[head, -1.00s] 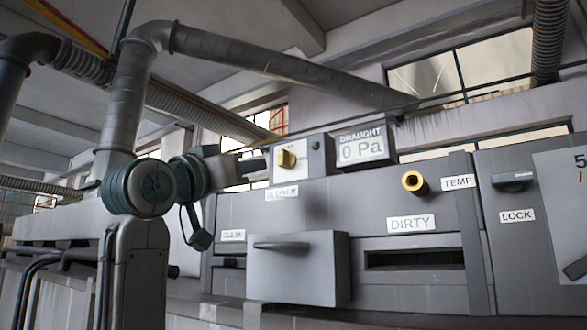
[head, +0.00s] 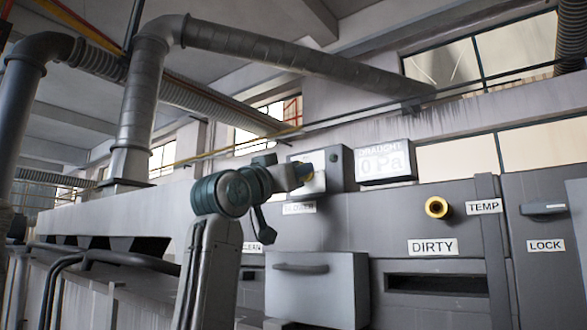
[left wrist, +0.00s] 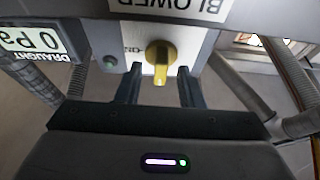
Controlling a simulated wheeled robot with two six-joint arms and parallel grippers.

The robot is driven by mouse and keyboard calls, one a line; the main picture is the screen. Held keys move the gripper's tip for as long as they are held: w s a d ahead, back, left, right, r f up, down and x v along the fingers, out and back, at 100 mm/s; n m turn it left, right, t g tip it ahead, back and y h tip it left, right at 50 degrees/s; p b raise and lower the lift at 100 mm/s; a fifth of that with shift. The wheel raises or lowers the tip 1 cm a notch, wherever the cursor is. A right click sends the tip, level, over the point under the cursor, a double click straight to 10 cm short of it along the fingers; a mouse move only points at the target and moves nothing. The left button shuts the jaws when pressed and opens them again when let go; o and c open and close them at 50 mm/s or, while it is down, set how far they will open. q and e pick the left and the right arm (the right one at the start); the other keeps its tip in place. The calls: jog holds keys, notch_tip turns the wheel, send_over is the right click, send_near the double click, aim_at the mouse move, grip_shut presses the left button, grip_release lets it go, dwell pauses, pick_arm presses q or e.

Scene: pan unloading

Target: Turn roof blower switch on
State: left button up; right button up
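The blower switch is a yellow knob (left wrist: 158,58) on a pale plate (left wrist: 133,55) below an upside-down BLOWER label (left wrist: 175,8) in the left wrist view. My left gripper (left wrist: 160,90) is open, with one finger on each side of the knob and visible gaps to both. Whether the fingertips reach as far as the knob is hard to tell. In the head view, my left gripper (head: 303,172) is in front of the switch box (head: 337,165) and hides most of the knob. My right gripper is not in view.
The draught display (head: 385,163) reads 0 Pa, right of the switch box; it also shows in the left wrist view (left wrist: 35,42). A grey drawer front (head: 318,290) sticks out below. A yellow-rimmed port (head: 437,207) and a DIRTY label (head: 433,247) are on the right.

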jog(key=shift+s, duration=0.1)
pick_arm(q)
grip_shut()
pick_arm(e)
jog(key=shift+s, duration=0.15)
